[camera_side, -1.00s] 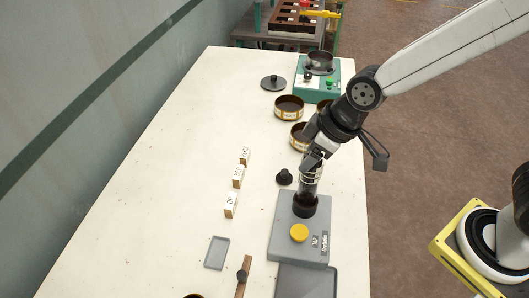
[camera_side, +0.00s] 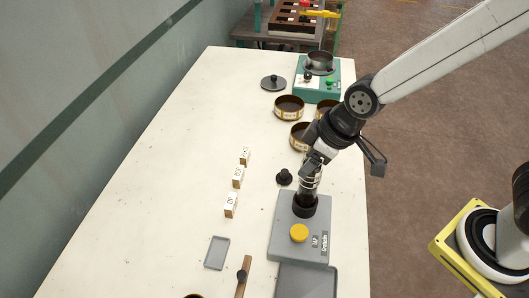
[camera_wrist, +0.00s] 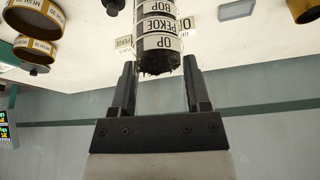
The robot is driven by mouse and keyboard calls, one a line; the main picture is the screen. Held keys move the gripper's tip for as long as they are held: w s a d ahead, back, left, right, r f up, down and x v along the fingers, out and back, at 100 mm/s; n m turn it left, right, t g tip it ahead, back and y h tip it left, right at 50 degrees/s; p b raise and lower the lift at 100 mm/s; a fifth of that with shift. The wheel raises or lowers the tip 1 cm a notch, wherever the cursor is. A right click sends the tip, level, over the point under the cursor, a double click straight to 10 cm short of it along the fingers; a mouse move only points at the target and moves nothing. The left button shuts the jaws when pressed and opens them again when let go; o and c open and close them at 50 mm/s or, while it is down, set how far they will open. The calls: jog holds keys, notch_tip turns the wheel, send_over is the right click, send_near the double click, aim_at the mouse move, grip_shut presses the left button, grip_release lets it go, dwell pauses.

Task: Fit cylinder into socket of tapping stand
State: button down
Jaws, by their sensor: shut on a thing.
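The clear cylinder (camera_side: 311,184), with pale bands and dark contents, stands roughly upright at the tapping stand. In the wrist view the cylinder (camera_wrist: 158,42) shows bands reading BOP, PEKOE and OP. My gripper (camera_side: 315,161) is shut on its upper part; the two dark fingers (camera_wrist: 160,80) flank the clear wall. The grey tapping stand (camera_side: 285,223) has a yellow button (camera_side: 299,233) and a black socket (camera_side: 305,206). The cylinder's lower end meets the socket in the side view, but I cannot tell how deep it sits.
A black knobbed piece (camera_side: 285,177) stands just left of the stand's back edge. Brass sieves (camera_side: 289,107) and a green machine (camera_side: 318,83) are farther back. Labelled blocks (camera_side: 237,177) stand left; a small grey tray (camera_side: 217,253) lies front left. The table's left half is mostly clear.

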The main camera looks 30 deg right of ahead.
jog(key=shift+f, duration=0.95)
dwell(0.4)
grip_release()
jog(key=shift+r, duration=0.1)
jog(key=v, duration=0.7)
jog(key=shift+r, duration=0.3)
jog(key=shift+s, duration=0.1)
dwell(0.6)
jog(key=w+d+m+t, duration=0.2)
jog(key=w+d+m, duration=0.1)
jog(key=w+d, duration=0.15)
jog(key=s+d+f+m+g+h, duration=0.2)
jog(key=s+d+f, duration=0.3)
jog(key=d, duration=0.5)
notch_tip(320, 180, down, 3)
jog(key=shift+s+r+m+g+h, duration=0.2)
jog(key=shift+s+m+g+h, duration=0.15)
jog(key=shift+m+g, duration=0.35)
